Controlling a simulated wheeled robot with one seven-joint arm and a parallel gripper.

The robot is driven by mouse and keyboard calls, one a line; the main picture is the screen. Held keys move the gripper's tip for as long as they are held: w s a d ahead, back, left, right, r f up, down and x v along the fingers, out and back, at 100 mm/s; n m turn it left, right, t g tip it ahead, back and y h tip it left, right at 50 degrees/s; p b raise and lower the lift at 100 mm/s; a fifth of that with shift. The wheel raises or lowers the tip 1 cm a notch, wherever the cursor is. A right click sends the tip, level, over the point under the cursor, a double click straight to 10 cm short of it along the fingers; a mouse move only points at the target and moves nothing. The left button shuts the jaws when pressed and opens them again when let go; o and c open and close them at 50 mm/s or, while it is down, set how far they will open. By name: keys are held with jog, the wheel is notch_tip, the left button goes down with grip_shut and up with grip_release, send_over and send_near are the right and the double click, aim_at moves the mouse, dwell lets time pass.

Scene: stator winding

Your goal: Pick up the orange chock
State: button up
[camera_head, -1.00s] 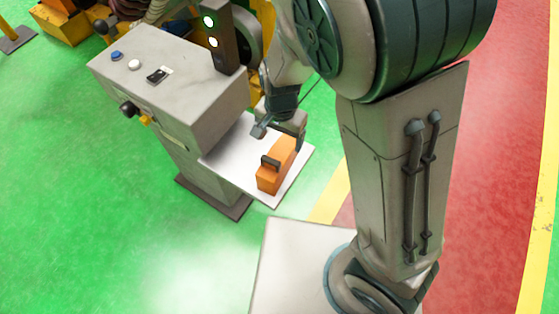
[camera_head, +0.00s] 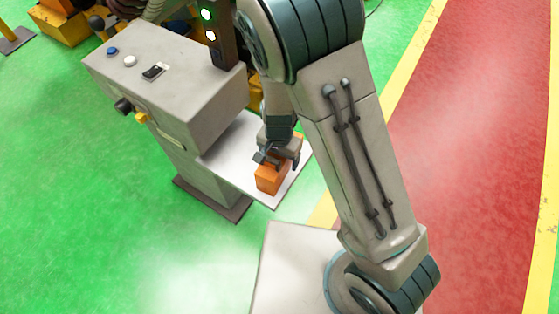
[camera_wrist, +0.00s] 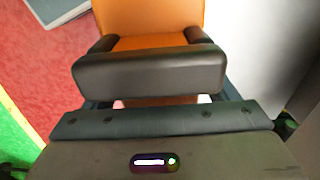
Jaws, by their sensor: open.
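The orange chock (camera_head: 267,180) sits on the white shelf of the grey machine in the head view. It has a dark handle, which shows large in the wrist view (camera_wrist: 150,72) across the orange body (camera_wrist: 150,16). My gripper (camera_head: 277,160) is open and down at the chock, with its fingers around the handle region. In the wrist view the handle lies right in front of the gripper's palm. My fingers are mostly hidden there, and I cannot tell whether they touch the handle.
The white shelf (camera_head: 238,165) juts from the grey control box (camera_head: 165,75), which carries buttons, knobs and a light tower (camera_head: 212,35). Green floor (camera_head: 80,200) lies open to the left. A yellow line and red floor lie to the right.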

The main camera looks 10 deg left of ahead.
jog(key=shift+f, duration=0.15)
jog(key=c, duration=1.2)
jog(key=shift+o, duration=0.2)
jog(key=shift+r, duration=0.45)
notch_tip(320, 180, up, 4)
jog(key=shift+s+a+f+p, duration=0.1)
jog(key=shift+a+p, duration=0.05)
jog(key=shift+p, duration=0.5)
jog(key=s+a+r+p, duration=0.2)
jog(key=s+a+r, duration=0.2)
jog(key=s, duration=0.6)
notch_tip(320, 180, up, 2)
jog(key=shift+s+a+r+p, duration=0.15)
jog(key=shift+s+a+p, duration=0.05)
jog(key=shift+s+p, duration=0.1)
